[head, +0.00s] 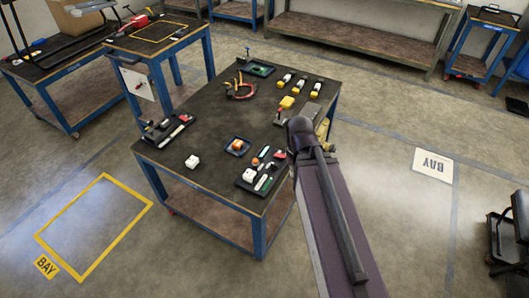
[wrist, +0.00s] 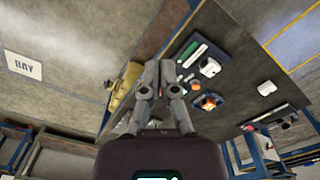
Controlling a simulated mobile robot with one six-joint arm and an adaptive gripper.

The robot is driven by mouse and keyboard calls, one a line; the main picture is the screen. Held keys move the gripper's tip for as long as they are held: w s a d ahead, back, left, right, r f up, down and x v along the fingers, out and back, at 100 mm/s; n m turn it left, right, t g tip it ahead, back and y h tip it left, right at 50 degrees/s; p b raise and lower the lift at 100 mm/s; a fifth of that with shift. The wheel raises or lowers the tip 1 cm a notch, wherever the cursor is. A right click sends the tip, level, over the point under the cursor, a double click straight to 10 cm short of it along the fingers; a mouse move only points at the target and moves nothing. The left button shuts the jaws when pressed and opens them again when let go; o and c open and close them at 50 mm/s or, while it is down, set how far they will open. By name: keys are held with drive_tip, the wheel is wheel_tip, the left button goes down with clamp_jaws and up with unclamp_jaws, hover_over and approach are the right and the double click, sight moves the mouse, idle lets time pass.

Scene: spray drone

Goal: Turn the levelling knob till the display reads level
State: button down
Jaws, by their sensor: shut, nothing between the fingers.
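My gripper (wrist: 160,76) shows in the wrist view with its two grey fingers together and nothing between them. It is over the edge of the dark-topped table (head: 205,118). In the head view my arm hides the gripper and part of the table's right edge. I cannot make out a levelling knob or a level display for certain in either view. A tan-yellow object (wrist: 125,86) lies just left of my fingers in the wrist view, apart from them. A blue tray with an orange piece (wrist: 208,103) is on the table to their right.
A dark tray (head: 243,183) and a white block (head: 192,161) are near the table's front. Pliers (head: 240,90), a green board (head: 262,70) and several white-yellow pieces are farther back. Another dark tray (head: 150,139) is at the left.

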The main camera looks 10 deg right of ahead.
sight(275, 164)
drive_tip(key=c, duration=0.8)
unclamp_jaws()
drive_tip(key=shift+w+f, duration=0.1)
drive_tip(key=shift+w, duration=0.05)
drive_tip(key=shift+o, duration=0.6)
drive_tip(key=w+a+f+n+b, duration=0.1)
drive_tip(key=w+f+n+b, duration=0.3)
drive_tip(key=w, duration=0.7)
drive_tip(key=w+a+f+n+b, duration=0.1)
drive_tip(key=w+f+n+b, duration=0.3)
drive_tip(key=w, duration=0.7)
drive_tip(key=n, duration=0.2)
drive_tip(key=shift+a+f+n+b, duration=0.2)
drive_tip(key=shift+n+b, duration=0.1)
drive_tip(key=shift+n, duration=0.1)
drive_tip(key=shift+s, duration=0.1)
drive_tip(key=shift+f, duration=0.1)
wheel_tip(275, 164, down, 14)
drive_tip(key=b, duration=1.3)
drive_tip(key=shift+r+b, duration=0.2)
drive_tip(key=shift+b, duration=0.15)
clamp_jaws()
